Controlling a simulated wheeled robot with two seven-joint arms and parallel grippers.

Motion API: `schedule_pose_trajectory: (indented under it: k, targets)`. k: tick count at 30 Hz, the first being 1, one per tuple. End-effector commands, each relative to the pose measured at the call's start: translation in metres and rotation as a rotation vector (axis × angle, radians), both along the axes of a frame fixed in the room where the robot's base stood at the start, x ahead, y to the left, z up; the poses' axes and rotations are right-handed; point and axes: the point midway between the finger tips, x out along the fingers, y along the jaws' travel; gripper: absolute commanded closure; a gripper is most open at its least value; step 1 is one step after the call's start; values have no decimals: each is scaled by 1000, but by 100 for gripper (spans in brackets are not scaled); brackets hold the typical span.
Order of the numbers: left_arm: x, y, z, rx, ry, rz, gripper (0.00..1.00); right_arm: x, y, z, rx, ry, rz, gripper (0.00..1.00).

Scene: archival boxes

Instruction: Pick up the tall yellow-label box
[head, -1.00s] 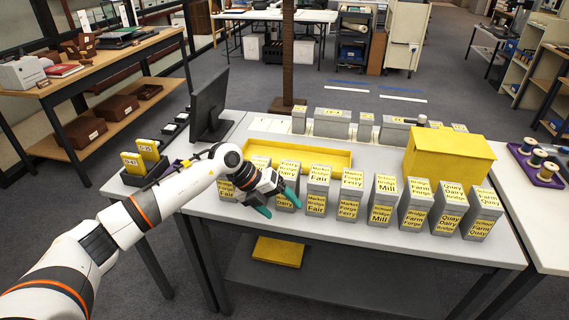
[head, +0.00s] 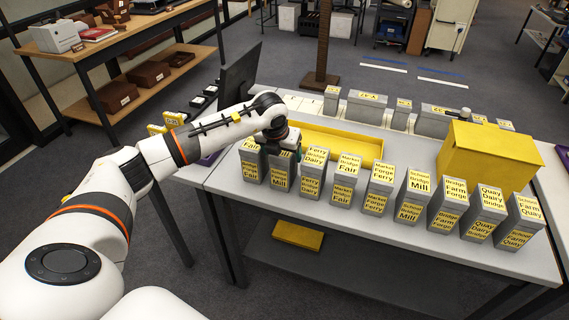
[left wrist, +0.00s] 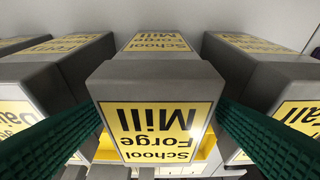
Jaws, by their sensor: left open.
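Several tall grey boxes with yellow labels stand upright in a row along the table's front edge. My left gripper (head: 283,147) is at the second box from the left (head: 281,176), partly covering its top. In the left wrist view this box (left wrist: 158,85) reads "School Forge Mill" and looks upside down. The open green fingers (left wrist: 158,118) lie one on each side of it; I cannot tell whether they touch it. Neighbouring boxes stand close on both sides, the leftmost (head: 250,165) and the "Ferry Dairy" box (head: 313,178). My right gripper is not in view.
A yellow tray (head: 350,147) lies behind the row, and a large yellow box (head: 487,160) stands at the right. More grey boxes (head: 365,107) stand at the back. A dark monitor (head: 240,75) is at the table's left end. Gaps between front boxes are narrow.

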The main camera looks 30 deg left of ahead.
Motion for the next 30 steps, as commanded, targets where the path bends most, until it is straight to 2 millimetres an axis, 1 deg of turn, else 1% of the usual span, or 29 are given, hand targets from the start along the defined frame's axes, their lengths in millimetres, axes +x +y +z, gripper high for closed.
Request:
schedule_pose_trajectory:
  k: [1, 2, 3, 6, 9, 15, 26, 30]
  targets:
    - [3, -1, -6, -2, 5, 1, 20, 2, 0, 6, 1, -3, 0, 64]
    - [6, -1, -10, -1, 4, 1, 20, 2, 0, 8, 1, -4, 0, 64]
    - [8, 0, -17, 0, 4, 0, 20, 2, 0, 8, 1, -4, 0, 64]
    - [12, 0, -28, -2, 2, -1, 20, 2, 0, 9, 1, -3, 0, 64]
    - [14, 1, -33, -2, 1, -1, 20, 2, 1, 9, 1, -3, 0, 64]
    - [14, 1, -34, -1, 0, -2, 20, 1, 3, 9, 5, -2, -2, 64]
    - [14, 1, -33, -3, -1, -1, 79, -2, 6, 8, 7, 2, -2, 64]
    - [15, 1, -32, -3, -3, -2, 80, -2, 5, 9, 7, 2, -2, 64]
